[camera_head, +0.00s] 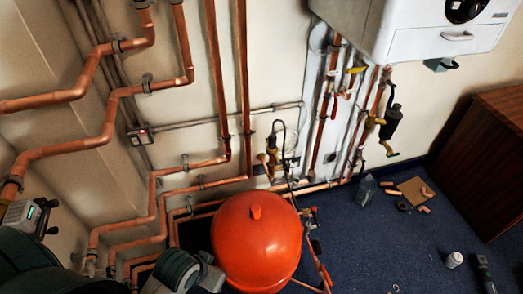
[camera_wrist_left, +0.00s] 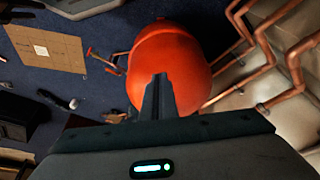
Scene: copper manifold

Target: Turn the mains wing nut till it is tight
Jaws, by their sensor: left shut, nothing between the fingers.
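I cannot pick out the mains wing nut for certain in either view. In the head view, small brass fittings (camera_head: 272,158) sit on the pipes at the wall, left of the white panel. More valves hang under the boiler, including a brass one (camera_head: 371,122). All are too small to tell a wing nut apart. My left gripper (camera_wrist_left: 158,82) is shut and empty in the wrist view. Its fingers show in front of the red tank (camera_wrist_left: 170,60), with no fitting between them. Its fingertips cannot be made out in the head view. My right gripper is not in view.
The red tank (camera_head: 256,240) stands among copper pipes (camera_head: 160,195) at the lower middle. The white boiler (camera_head: 410,35) overhangs at the upper right. A cardboard sheet (camera_head: 416,190) and loose parts lie on the blue floor. A wooden cabinet (camera_head: 485,160) stands at the right.

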